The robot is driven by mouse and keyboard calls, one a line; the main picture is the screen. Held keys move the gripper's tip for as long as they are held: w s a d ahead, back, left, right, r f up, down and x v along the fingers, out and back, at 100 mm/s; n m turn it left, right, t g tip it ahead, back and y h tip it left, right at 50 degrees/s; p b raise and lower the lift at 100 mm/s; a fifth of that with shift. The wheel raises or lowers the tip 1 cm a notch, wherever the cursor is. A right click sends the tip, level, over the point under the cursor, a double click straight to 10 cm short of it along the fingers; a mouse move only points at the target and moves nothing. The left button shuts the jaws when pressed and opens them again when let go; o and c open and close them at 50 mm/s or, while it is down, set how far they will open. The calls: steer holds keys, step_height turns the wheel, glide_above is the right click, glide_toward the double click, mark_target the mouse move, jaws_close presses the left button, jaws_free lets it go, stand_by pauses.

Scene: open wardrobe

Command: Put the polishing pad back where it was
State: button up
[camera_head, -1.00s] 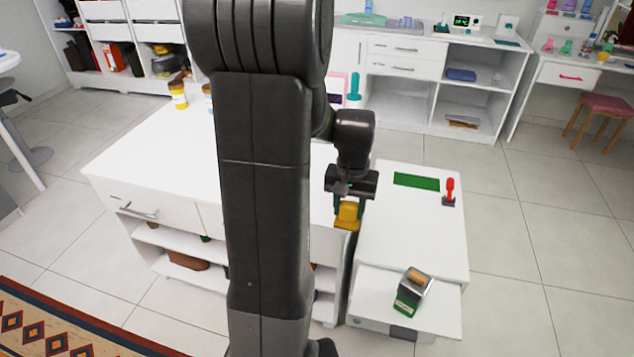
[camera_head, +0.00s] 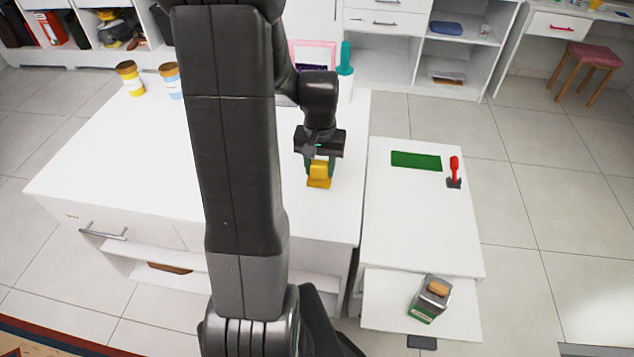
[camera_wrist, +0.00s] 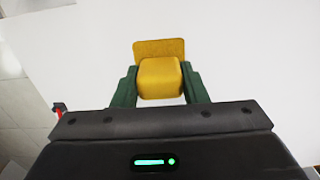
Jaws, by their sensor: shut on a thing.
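The yellow polishing pad (camera_head: 319,183) has a block-like grip on a flat base. My gripper (camera_head: 320,167) is shut on the grip, with a green finger on each side. The pad is over the right part of the white counter top (camera_head: 328,218). In the wrist view, the pad (camera_wrist: 160,79) is between the fingers (camera_wrist: 160,88), with its flat base showing behind the grip and white surface around it. I cannot tell whether the base touches the counter.
A lower white cabinet (camera_head: 405,215) at right bears a green mat (camera_head: 416,160) and a red-handled tool (camera_head: 454,170). A green-and-grey box (camera_head: 428,303) stands on its front ledge. Jars (camera_head: 130,78) and a teal-topped bottle (camera_head: 346,60) stand farther back on the counter.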

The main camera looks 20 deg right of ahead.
mark_target(320, 163)
steer(key=shift+f, duration=3.1)
steer(key=shift+f, duration=0.1)
steer(key=shift+f+b, duration=0.15)
steer(key=shift+b, duration=0.15)
steer(key=o, duration=0.9)
steer(key=shift+o, duration=0.2)
step_height(320, 163, up, 13)
steer(key=shift+f+p, duration=0.2)
steer(key=shift+p, duration=0.4)
